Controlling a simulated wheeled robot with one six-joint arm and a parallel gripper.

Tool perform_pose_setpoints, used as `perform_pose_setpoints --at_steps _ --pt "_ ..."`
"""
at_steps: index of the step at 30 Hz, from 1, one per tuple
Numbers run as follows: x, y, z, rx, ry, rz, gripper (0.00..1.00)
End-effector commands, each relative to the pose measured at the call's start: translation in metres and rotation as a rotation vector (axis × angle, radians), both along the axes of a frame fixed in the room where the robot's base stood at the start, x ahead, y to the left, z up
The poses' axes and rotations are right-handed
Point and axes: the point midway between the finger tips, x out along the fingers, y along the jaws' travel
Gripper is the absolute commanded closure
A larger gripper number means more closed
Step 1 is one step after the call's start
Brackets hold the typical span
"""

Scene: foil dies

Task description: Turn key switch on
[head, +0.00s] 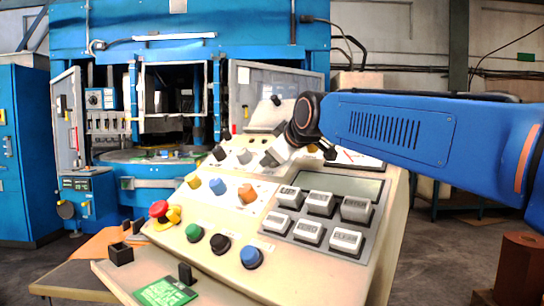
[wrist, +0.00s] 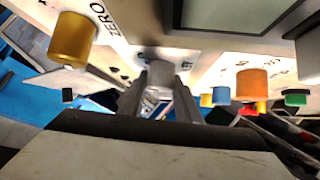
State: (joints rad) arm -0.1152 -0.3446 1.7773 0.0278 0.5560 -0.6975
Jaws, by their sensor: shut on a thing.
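My gripper (head: 270,156) is at the upper part of the cream control panel (head: 225,275), in front of its far row of controls. In the wrist view my gripper (wrist: 161,85) is shut on a grey cylindrical switch piece (wrist: 163,67), which appears to be the key switch; it stands out from the panel face between the two fingers. I cannot read its turn position. In the head view the gripper and wrist hide it.
A yellow knob (wrist: 73,40) and an orange knob (wrist: 252,85) flank the gripper in the wrist view. The panel also bears a red emergency button (head: 159,209), a blue button (head: 251,257) and grey keys (head: 308,232). A blue machine (head: 110,30) stands behind.

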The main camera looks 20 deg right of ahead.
Motion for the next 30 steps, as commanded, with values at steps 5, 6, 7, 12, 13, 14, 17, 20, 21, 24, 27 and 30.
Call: perform_pose_setpoints --at_steps 5,6,7,12,13,14,17,20,21,24,27,30 --pt "-0.0007 0.0011 -0.0004 0.021 -0.033 -0.056 0.92" --pt "-0.0008 0.0011 -0.0004 0.026 -0.040 -0.069 0.92" --pt "-0.0008 0.0013 -0.0004 0.030 -0.047 -0.079 0.92" --pt "-0.0011 0.0017 -0.0004 0.054 -0.077 -0.134 0.92" --pt "-0.0011 0.0016 -0.0004 0.058 -0.083 -0.144 0.92" --pt "-0.0010 0.0015 -0.0005 0.061 -0.087 -0.153 0.92" --pt "-0.0010 0.0020 -0.0011 0.075 -0.104 -0.183 0.92" --pt "-0.0010 0.0016 -0.0012 0.087 -0.119 -0.213 0.92" --pt "-0.0010 0.0019 -0.0011 0.090 -0.125 -0.222 0.92" --pt "-0.0009 0.0018 -0.0011 0.102 -0.137 -0.246 0.92" --pt "-0.0009 0.0018 -0.0015 0.111 -0.147 -0.265 0.92" --pt "-0.0009 0.0017 -0.0018 0.117 -0.155 -0.280 0.92"
